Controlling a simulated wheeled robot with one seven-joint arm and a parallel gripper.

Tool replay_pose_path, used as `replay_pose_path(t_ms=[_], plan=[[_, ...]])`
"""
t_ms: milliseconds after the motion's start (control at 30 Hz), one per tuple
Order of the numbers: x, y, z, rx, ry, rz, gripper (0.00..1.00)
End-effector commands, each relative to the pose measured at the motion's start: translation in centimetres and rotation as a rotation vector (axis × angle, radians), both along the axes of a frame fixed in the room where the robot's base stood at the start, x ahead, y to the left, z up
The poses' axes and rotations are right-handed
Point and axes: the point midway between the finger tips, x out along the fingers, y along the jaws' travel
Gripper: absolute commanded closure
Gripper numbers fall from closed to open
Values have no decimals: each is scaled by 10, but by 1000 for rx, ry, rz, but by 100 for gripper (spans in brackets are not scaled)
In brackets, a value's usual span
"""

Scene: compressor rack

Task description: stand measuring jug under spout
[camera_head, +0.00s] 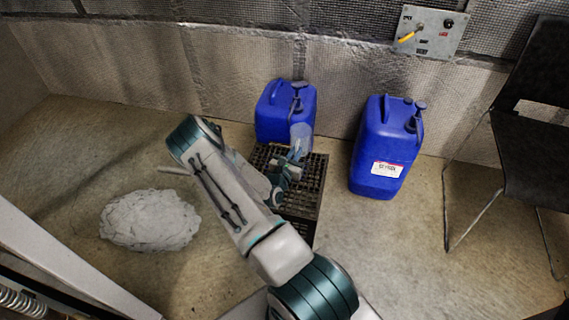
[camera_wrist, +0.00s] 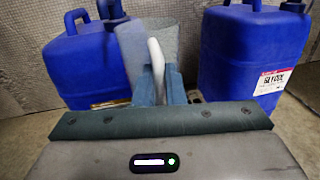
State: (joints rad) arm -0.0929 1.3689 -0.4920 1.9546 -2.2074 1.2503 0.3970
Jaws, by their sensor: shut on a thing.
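The measuring jug (camera_head: 301,137) is a pale, grey-blue vessel. In the wrist view its body (camera_wrist: 133,45) stands ahead of my fingers, with a whitish handle (camera_wrist: 157,58) between them. My gripper (camera_head: 291,168) is shut on the jug at this handle; its blue fingers also show in the wrist view (camera_wrist: 161,88). The jug is just in front of the left blue canister (camera_head: 273,115), which sits at the back of a black crate (camera_head: 312,190). A dark spout fitting (camera_head: 298,88) is at that canister's top. I cannot tell whether the jug touches the crate.
A second blue canister (camera_head: 375,150) with a white label stands on the floor at right. A dark chair (camera_head: 530,150) is farther right. A grey crumpled heap (camera_head: 150,219) lies on the floor at left. A switch panel (camera_head: 430,30) is on the wall.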

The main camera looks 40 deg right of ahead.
Motion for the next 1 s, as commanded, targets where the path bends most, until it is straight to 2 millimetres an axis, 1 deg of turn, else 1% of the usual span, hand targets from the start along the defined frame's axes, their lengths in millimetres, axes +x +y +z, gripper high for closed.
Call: replay_pose_path(t_ms=[33,100,200,300,367,467,600,700,1000], plan=[[12,5,-12,1,-4,3,100],[25,9,-20,1,-3,2,100],[39,14,-28,1,-3,1,100],[48,17,-32,0,-1,0,100],[49,18,-33,0,0,0,100],[50,18,-42,0,2,-1,100],[49,18,-64,0,2,-3,100],[49,18,-74,0,1,-2,100],[50,18,-74,0,1,-1,100]])
